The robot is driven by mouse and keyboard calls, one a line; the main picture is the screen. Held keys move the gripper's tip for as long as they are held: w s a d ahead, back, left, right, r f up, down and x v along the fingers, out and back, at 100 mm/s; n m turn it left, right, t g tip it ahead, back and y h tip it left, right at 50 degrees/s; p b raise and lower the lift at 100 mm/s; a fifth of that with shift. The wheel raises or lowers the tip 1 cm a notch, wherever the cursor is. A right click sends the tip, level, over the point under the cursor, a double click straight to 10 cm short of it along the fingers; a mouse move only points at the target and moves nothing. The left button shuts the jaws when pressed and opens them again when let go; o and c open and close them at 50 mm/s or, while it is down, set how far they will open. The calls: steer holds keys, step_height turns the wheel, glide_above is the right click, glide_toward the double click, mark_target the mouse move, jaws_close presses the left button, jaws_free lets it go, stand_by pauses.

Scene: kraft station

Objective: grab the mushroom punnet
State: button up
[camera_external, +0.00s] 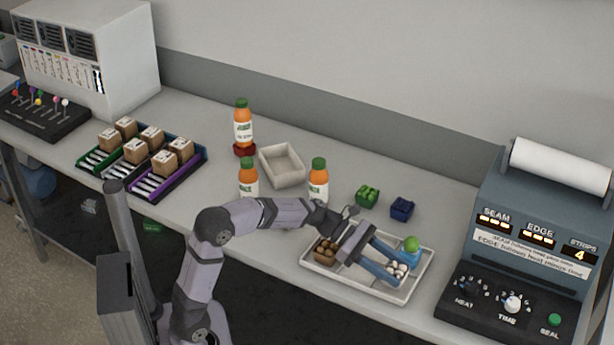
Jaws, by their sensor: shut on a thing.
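The mushroom punnet (397,271), a small container with whitish rounded tops, is at the right part of a pale tray (345,289). My gripper (397,267) reaches in from the left with its two blue fingers on either side of the punnet, shut on it. The fingers hide much of the punnet's sides. I cannot tell whether it still touches the tray floor.
A brown punnet (325,251) and a round green item (411,244) are in or at the tray. Green (367,196) and blue (402,208) punnets stand behind it. Orange bottles (318,180) and an empty pale box (282,165) are left. A sealing machine (530,240) stands right.

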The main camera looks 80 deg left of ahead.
mark_target(394, 269)
step_height(394, 269, up, 8)
steer(key=shift+r+p, duration=0.25)
steer(key=shift+p, duration=0.55)
